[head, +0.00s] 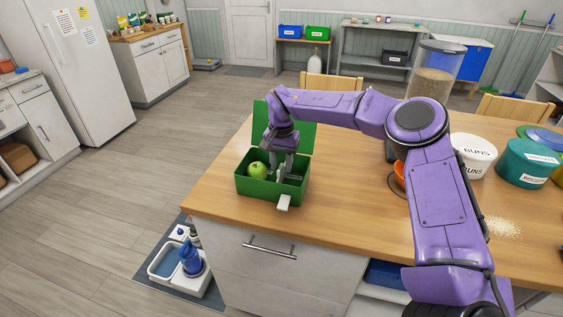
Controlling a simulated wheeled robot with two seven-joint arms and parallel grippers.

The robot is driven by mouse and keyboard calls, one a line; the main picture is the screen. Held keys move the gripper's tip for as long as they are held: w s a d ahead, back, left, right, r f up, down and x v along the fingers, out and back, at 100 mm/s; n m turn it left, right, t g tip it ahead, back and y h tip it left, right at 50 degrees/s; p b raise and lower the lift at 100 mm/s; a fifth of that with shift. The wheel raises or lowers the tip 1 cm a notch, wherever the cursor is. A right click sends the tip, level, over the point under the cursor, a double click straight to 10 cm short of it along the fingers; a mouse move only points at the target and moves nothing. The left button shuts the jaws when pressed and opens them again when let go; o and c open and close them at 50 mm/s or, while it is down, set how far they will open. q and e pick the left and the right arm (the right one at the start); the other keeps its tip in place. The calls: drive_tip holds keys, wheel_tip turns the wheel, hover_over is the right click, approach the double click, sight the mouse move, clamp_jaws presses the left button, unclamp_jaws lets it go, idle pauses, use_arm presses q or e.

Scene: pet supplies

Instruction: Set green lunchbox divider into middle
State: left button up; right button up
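The green lunchbox (253,190) stands on the wooden counter near its left end, with its lid (301,136) raised at the back. A green apple (258,169) lies in its left part. A pale latch (283,202) hangs at the front. My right gripper (284,174) points down into the box, just right of the apple. Its fingertips are small and partly hidden, so I cannot tell whether they hold anything. I cannot make out the green divider apart from the box. My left gripper is not in view.
The counter (340,225) is clear in front of and right of the box.

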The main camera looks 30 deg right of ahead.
drive_tip(key=shift+w+f, duration=0.75)
drive_tip(key=shift+f, duration=0.1)
drive_tip(key=shift+s+d+r, duration=0.1)
drive_tip(key=shift+s+r, duration=0.2)
drive_tip(key=shift+s, duration=0.1)
drive_tip(key=shift+c, duration=0.3)
drive_tip(key=shift+s+r, duration=0.1)
drive_tip(key=shift+s, duration=0.1)
drive_tip(key=c, duration=0.5)
clamp_jaws()
drive_tip(key=shift+w, duration=0.15)
